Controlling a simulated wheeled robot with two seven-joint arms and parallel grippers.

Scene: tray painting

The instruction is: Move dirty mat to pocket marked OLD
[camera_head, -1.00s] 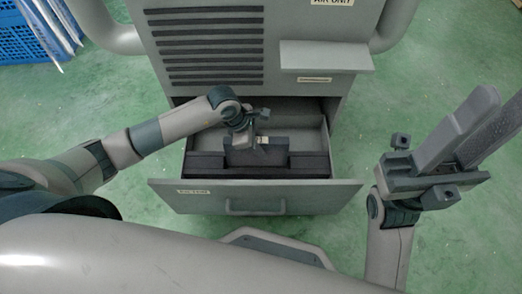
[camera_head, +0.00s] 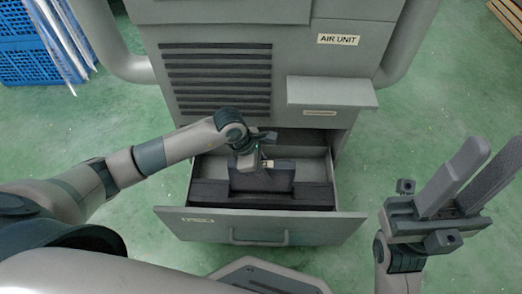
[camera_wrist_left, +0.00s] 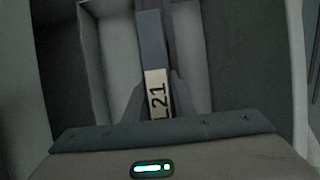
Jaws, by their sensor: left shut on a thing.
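My left gripper (camera_head: 262,160) reaches down into the open drawer (camera_head: 262,228) of the grey cabinet. It is shut on a dark, flat, upright slab (camera_head: 250,181), which seems to be the mat, still low in the drawer. A pale label (camera_head: 268,164) sits at its top; in the left wrist view the label (camera_wrist_left: 158,95) reads something like "L 21". Whether the slab is dirty cannot be told. A pocket marked OLD does not show. My right gripper (camera_head: 480,180) is open and empty, raised at the right.
A long dark piece (camera_head: 208,193) lies across the drawer behind its front panel. A ledge (camera_head: 330,92) juts from the cabinet above the drawer, below an "AIR UNIT" label (camera_head: 338,39). Blue crates (camera_head: 28,50) stand at the far left. The green floor is clear beside the cabinet.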

